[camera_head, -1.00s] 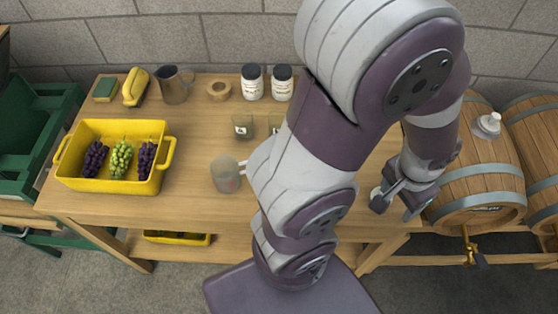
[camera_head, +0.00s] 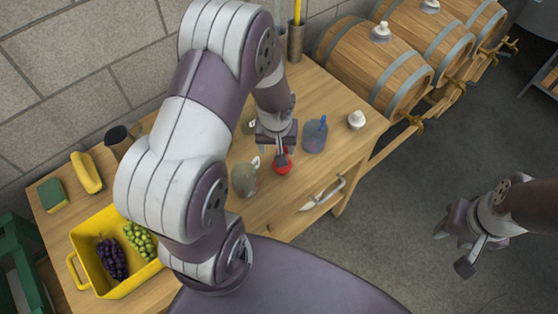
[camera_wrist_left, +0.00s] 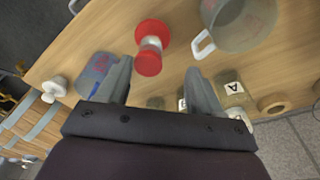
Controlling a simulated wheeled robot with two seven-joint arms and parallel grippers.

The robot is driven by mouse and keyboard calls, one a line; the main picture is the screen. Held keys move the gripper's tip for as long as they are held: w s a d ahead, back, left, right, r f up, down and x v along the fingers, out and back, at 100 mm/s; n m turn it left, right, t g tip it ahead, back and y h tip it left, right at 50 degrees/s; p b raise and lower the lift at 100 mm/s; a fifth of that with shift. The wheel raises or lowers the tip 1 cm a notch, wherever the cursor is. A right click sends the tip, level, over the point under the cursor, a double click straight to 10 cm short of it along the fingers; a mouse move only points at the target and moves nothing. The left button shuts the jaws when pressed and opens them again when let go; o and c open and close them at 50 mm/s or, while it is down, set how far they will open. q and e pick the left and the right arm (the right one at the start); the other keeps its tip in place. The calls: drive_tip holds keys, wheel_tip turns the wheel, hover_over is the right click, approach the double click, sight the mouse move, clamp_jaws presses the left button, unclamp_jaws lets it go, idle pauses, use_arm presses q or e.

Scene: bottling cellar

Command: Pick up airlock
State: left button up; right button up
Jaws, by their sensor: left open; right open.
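The airlock, as I take it, is a small piece with red ends and a clear middle (camera_wrist_left: 150,48). In the head view only its red part (camera_head: 282,163) shows, under my left gripper. My left gripper (camera_head: 276,152) is open above the table, with nothing held. In the left wrist view, the open fingers (camera_wrist_left: 158,72) point toward the airlock, which appears between and just beyond their tips. I cannot tell how high the fingers are above it. My right gripper (camera_head: 453,250) is open and empty over the floor at the right.
A clear handled jug (camera_head: 244,180) stands close left of the airlock. A purplish cup with a blue item (camera_head: 315,136) and a white bung (camera_head: 356,119) are to its right. A yellow grape bin (camera_head: 88,262) is at front left. Barrels (camera_head: 375,62) stand behind right.

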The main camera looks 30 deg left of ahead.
use_arm(q)
drive_tip(key=f, duration=0.1)
drive_tip(key=w+f, duration=0.1)
drive_tip(key=f, duration=0.1)
drive_tip(key=d+f, duration=0.1)
drive_tip(key=f, duration=0.1)
drive_tip(key=shift+w+f, duration=0.25)
drive_tip(key=shift+w, duration=0.05)
drive_tip(key=shift+s+a+f, duration=0.1)
drive_tip(key=shift+a+f, duration=0.05)
drive_tip(key=shift+f, duration=0.2)
drive_tip(key=c, duration=1.1)
